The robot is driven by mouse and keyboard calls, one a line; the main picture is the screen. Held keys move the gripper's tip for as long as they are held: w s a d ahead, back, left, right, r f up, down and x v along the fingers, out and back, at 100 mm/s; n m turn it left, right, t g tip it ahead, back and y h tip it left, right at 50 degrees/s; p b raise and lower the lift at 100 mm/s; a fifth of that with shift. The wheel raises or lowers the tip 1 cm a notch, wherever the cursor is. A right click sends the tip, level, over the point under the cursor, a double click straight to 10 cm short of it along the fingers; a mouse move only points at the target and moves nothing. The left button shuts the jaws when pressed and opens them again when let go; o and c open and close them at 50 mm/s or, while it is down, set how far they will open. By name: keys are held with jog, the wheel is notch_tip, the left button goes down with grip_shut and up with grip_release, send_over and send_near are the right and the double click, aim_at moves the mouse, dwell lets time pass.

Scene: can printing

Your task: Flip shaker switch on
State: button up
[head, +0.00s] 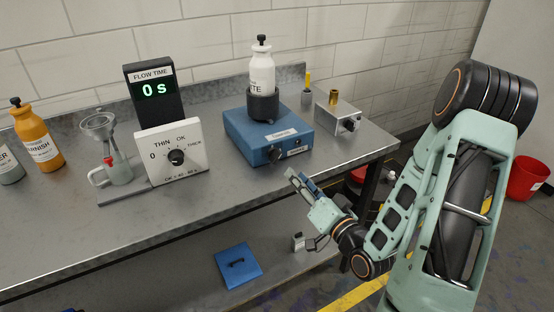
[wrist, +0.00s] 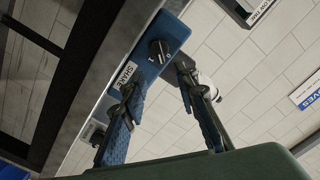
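The shaker (head: 262,135) is a blue box on the steel bench, with a white bottle (head: 262,72) upright in its black holder. The wrist view shows the shaker's blue face with the knob (wrist: 158,51) and a white SHAKE label (wrist: 127,71). My gripper (head: 293,176) is in front of the bench edge, near the shaker's front right. In the wrist view my gripper (wrist: 156,77) is open and empty, its fingers apart; the left finger partly covers the face.
A grey box (head: 338,115) with a brass fitting stands right of the shaker. A white dial box (head: 172,152), a dark timer reading 0 s (head: 154,92) and an orange varnish bottle (head: 37,135) stand to the left. A lower shelf holds a blue plate (head: 238,266).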

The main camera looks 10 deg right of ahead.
aim_at(279, 157)
jog(key=b+x, duration=0.6)
jog(key=x, duration=0.4)
jog(key=shift+w+a+f, duration=0.1)
jog(key=shift+w, duration=0.1)
grip_shut()
